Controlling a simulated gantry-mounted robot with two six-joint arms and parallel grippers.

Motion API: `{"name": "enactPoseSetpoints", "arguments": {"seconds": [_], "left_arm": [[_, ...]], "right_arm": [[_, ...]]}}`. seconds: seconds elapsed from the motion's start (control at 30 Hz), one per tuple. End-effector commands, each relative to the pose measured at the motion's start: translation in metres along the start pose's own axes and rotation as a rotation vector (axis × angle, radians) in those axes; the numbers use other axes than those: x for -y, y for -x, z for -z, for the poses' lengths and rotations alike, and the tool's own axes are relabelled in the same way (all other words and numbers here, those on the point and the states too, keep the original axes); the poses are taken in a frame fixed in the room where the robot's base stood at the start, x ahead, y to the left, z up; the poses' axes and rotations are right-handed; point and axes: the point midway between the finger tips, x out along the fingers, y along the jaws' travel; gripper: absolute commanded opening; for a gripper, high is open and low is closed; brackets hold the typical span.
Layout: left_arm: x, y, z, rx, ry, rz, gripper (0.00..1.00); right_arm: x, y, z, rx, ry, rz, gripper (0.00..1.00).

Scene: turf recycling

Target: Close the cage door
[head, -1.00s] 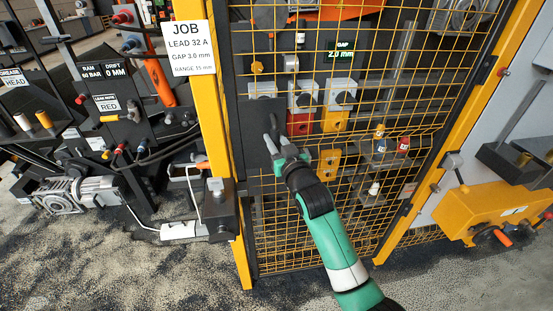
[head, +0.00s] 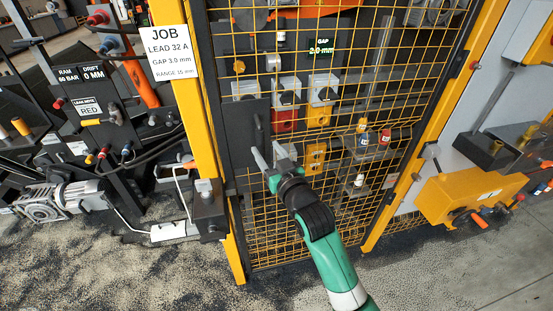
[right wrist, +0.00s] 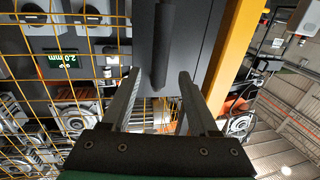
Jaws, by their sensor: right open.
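The cage door (head: 300,228) is a yellow wire mesh panel standing between yellow posts. I cannot tell whether a gap is left at its edge. A dark plate (head: 238,135) sits on its left side and bears a dark upright bar handle (head: 257,130). The handle also shows in the right wrist view (right wrist: 162,45). My right gripper (head: 268,157) is open in front of the plate, at the handle's lower end. In the right wrist view its fingers (right wrist: 158,75) lie either side of the handle's lower end, with no visible grip. My left gripper is not in view.
A yellow post (head: 195,120) with a JOB sign (head: 170,53) stands left of the door. A dark box (head: 210,210) is fixed low on it. Machinery with a motor (head: 60,200) is at left. A yellow unit (head: 470,195) is at right. The floor in front is clear.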

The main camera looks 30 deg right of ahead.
Motion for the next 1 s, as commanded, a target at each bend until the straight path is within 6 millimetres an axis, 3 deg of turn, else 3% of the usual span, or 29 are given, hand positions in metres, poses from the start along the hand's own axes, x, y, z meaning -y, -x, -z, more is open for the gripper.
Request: {"name": "enactPoseSetpoints", "arguments": {"seconds": [0.2,0.33,0.93,1.0], "left_arm": [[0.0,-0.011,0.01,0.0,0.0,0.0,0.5],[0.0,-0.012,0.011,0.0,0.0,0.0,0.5],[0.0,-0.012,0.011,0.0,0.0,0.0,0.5],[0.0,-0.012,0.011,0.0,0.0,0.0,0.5]], "right_arm": [[0.0,0.043,0.002,0.0,0.0,0.001,0.61],[0.0,0.057,0.001,0.0,0.0,0.0,0.61],[0.001,0.061,0.001,-0.001,0.0,0.002,0.61],[0.006,0.06,0.008,-0.013,-0.001,0.01,0.61]]}}
